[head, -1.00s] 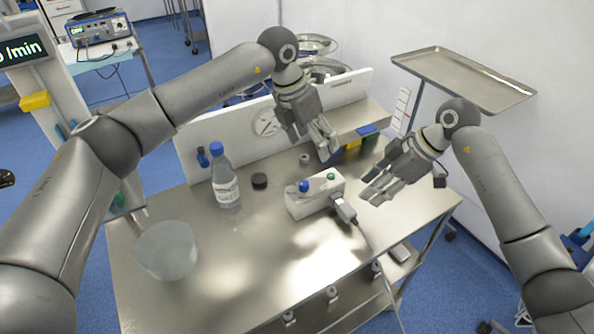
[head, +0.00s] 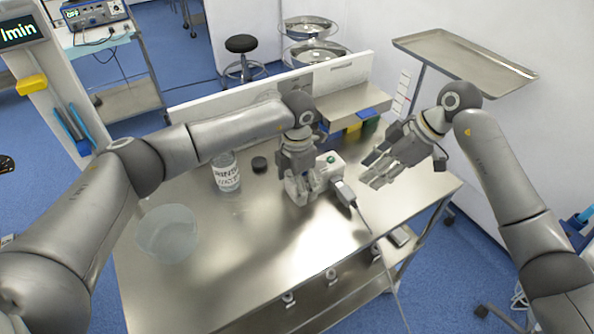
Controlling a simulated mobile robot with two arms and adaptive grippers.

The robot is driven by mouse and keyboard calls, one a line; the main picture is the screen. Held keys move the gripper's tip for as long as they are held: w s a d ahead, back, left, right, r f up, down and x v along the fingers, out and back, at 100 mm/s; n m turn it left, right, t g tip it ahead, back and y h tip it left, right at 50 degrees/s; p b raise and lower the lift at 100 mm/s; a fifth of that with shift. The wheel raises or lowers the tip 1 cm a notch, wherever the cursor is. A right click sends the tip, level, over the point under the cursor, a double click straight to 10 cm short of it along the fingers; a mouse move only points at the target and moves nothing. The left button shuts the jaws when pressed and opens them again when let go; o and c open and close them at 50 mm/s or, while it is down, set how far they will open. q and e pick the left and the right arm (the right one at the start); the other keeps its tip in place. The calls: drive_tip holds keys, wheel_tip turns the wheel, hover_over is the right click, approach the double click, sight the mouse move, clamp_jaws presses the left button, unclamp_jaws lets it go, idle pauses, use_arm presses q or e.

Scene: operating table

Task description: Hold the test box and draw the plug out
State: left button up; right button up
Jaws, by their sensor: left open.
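The test box (head: 330,170) is a small white box on the steel table, with a green button on top. My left gripper (head: 302,196) is open at the box's left end, its fingers pointing down over that end and hiding much of it. I cannot tell whether the fingers touch the box. The grey plug (head: 343,194) sits at the box's right front end, with a dark cable running from it toward the table's front edge. My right gripper (head: 371,175) looks open and empty, above the table just right of the plug and apart from it.
A white panel (head: 345,75) and a shelf close off the back. A metal tray (head: 465,65) stands behind.

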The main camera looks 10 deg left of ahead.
use_arm(q)
drive_tip(key=shift+f, duration=0.5)
